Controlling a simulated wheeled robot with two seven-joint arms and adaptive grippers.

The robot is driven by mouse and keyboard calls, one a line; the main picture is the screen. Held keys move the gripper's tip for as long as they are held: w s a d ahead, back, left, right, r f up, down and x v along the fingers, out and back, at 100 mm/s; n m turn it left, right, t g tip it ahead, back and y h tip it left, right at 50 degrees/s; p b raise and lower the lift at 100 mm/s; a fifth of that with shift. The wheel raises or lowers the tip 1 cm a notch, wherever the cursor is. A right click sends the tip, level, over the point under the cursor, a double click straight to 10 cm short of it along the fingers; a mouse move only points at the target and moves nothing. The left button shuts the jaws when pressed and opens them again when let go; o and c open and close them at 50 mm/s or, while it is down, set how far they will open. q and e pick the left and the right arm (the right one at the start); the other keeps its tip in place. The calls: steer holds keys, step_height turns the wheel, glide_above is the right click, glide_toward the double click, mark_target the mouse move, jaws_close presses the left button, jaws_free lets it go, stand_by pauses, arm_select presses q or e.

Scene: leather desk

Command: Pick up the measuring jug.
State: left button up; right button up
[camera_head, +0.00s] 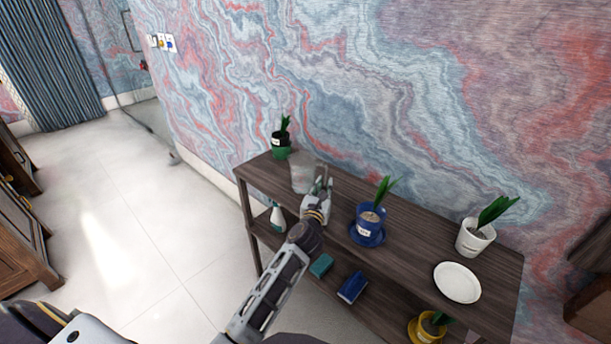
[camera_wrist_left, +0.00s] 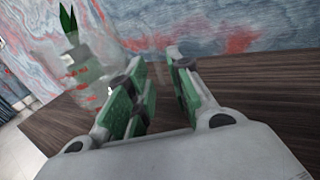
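The measuring jug (camera_head: 302,174) is clear and see-through, and stands upright on the shelf's top board towards its left end. In the left wrist view the jug (camera_wrist_left: 88,84) shows faintly with red marks, left of and beyond the fingers. My left gripper (camera_head: 318,186) is at the jug's right side. In the wrist view its green-padded fingers (camera_wrist_left: 158,88) are apart, with a gap between them. I cannot tell whether a clear part of the jug, such as a handle, lies in that gap. My right gripper is not in view.
A dark wooden shelf (camera_head: 415,237) stands against the marbled wall. A green-potted plant (camera_head: 280,146) is behind the jug. A blue-potted plant (camera_head: 369,222), a white-potted plant (camera_head: 473,240) and a white plate (camera_head: 457,283) stand to the right. A bottle (camera_head: 277,219) is on the lower board.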

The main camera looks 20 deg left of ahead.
mark_target(326, 178)
arm_select(q)
steer(key=shift+w+a, duration=0.15)
steer(key=shift+w, duration=0.7)
steer(key=shift+w+a+r+b, duration=0.1)
steer(key=shift+w+a+b, duration=0.1)
steer(key=shift+w, duration=0.45)
steer(key=shift+w+a+b, duration=0.1)
steer(key=shift+w+b, duration=0.1)
steer(key=shift+w, duration=0.75)
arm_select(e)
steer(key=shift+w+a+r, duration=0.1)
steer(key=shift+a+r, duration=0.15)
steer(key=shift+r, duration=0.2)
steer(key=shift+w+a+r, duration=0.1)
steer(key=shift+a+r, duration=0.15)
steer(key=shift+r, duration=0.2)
